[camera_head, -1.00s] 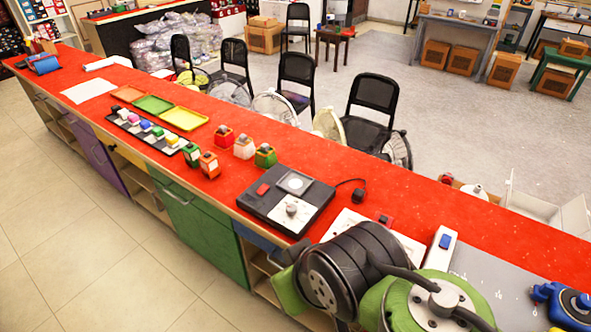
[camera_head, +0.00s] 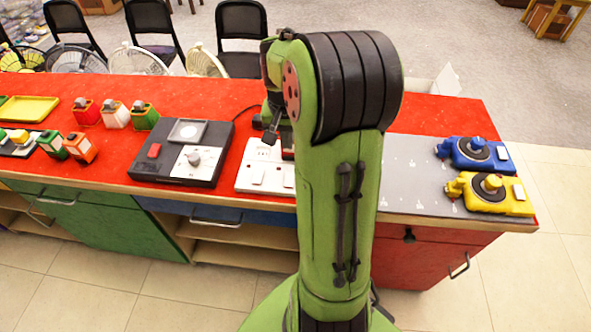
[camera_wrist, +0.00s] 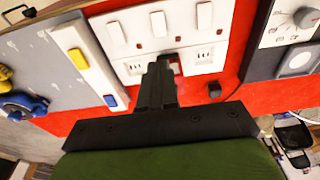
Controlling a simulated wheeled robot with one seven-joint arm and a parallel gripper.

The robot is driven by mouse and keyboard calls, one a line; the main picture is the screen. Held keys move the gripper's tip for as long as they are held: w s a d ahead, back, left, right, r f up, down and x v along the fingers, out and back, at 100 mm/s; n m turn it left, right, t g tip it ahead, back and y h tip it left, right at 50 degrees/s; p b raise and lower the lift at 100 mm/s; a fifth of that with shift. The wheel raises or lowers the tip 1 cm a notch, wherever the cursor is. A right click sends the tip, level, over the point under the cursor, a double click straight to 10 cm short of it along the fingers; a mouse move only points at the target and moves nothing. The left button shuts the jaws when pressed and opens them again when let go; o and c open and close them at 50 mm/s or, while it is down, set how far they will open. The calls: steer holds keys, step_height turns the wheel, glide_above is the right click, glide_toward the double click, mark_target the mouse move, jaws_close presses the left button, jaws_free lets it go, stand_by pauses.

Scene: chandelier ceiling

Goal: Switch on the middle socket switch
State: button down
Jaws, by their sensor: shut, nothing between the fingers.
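The white socket panel (camera_head: 262,178) lies on the red counter, partly hidden by my arm in the head view. In the wrist view the panel (camera_wrist: 133,68) shows a row of three white rocker switches: one on the left (camera_wrist: 117,33), the middle switch (camera_wrist: 159,24) and one on the right (camera_wrist: 204,15). I cannot tell whether any is on. My gripper (camera_wrist: 160,68) is shut and empty, over the panel's near edge between two groups of slots. The middle switch lies beyond its fingertips. The gripper (camera_head: 272,133) shows beside my arm in the head view. Contact cannot be judged.
A black device with a dial (camera_head: 180,152) stands left of the panel. A white strip with yellow and blue buttons (camera_wrist: 90,65) lies beside it in the wrist view. A black plug (camera_wrist: 215,89) is near the gripper. Blue (camera_head: 475,152) and yellow (camera_head: 490,192) devices sit at right.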

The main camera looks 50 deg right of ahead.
mark_target(289, 175)
steer(key=shift+a+r, duration=0.1)
steer(key=f+b, duration=0.1)
steer(key=f, duration=0.3)
steer(key=d+f+b, duration=0.1)
steer(key=f, duration=0.4)
steer(key=w+f+b, duration=0.1)
steer(key=f, duration=0.4)
steer(key=shift+w+d+b, duration=0.1)
steer(key=shift+d+b, duration=0.15)
steer(key=shift+b, duration=0.15)
